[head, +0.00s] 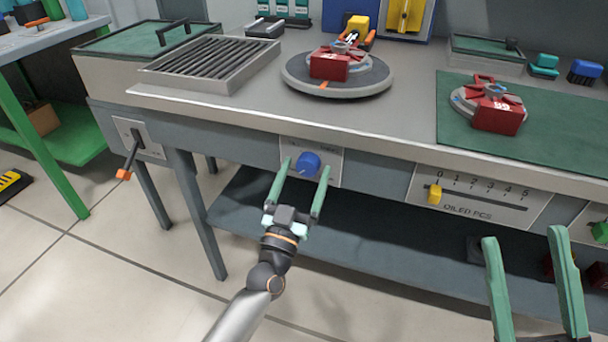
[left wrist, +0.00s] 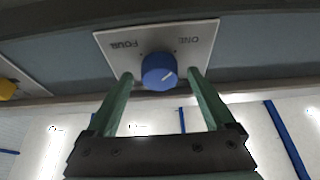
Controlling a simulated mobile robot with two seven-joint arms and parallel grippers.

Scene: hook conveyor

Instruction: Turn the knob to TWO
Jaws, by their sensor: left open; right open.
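A round blue knob (head: 308,164) sits on a pale plate (head: 329,172) on the front of the bench. It also shows in the left wrist view (left wrist: 159,70), where a short white mark lies on its face. There the plate's lettering appears upside down and reads FOUR and ONE; other labels are hidden or too small to read. My left gripper (head: 306,165) is open, with one green finger on each side of the knob; I cannot tell whether they touch it. My right gripper (head: 523,236) is open and empty at the lower right, away from the knob.
A slider with a yellow handle (head: 435,194) is right of the knob, and a lever with an orange tip (head: 124,174) is left. A turntable (head: 367,83) holding a red-and-grey part stands above. The lower shelf (head: 240,222) runs beneath the bench.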

